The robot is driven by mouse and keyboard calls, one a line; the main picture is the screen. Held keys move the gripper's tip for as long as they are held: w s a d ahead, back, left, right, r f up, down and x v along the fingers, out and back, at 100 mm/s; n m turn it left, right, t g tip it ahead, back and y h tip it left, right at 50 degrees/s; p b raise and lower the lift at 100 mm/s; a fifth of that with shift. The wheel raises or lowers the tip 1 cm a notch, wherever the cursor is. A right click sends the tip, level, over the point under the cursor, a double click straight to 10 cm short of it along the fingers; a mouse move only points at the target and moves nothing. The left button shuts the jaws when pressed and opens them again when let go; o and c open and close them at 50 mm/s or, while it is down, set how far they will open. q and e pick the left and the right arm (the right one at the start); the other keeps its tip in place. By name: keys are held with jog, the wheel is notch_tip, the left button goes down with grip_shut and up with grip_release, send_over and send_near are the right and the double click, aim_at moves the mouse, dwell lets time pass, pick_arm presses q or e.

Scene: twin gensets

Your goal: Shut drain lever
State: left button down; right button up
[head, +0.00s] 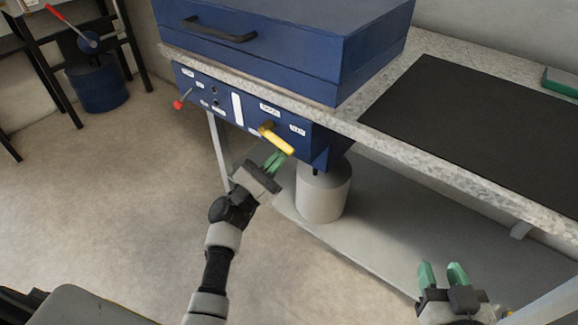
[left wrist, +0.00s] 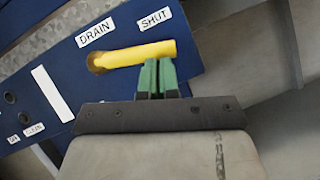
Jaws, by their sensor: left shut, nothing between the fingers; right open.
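The yellow drain lever (head: 278,140) sits on the blue front panel (head: 223,103) under the counter. In the left wrist view the lever (left wrist: 140,53) runs from its round pivot at the left towards the right, below the DRAIN label (left wrist: 95,33) and the SHUT label (left wrist: 155,21). My left gripper (head: 275,159) is shut and empty. Its green fingertips (left wrist: 157,66) are just below the lever's free end; I cannot tell if they touch it. My right gripper (head: 443,270) is open and empty, low at the right, away from the panel.
A blue box with a black handle (head: 220,31) stands on the speckled counter (head: 430,150) above the panel. A red-tipped lever (head: 180,103) is at the panel's left. A grey canister (head: 323,193) stands on the lower shelf. A black mat (head: 480,130) lies on the counter.

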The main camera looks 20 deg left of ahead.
pick_arm(q)
jog(key=shift+d+r, duration=0.25)
jog(key=shift+r, duration=0.1)
jog(key=shift+s+d+r, duration=0.1)
jog(key=shift+d+r, duration=0.1)
jog(key=shift+r, duration=0.15)
pick_arm(e)
jog(key=shift+w+d+r+t, duration=0.15)
jog(key=shift+d+r+t, duration=0.05)
jog(key=shift+r+t, duration=0.1)
pick_arm(q)
jog(key=shift+d+r, duration=0.1)
jog(key=shift+r, duration=0.1)
pick_arm(e)
jog(key=shift+r, duration=0.1)
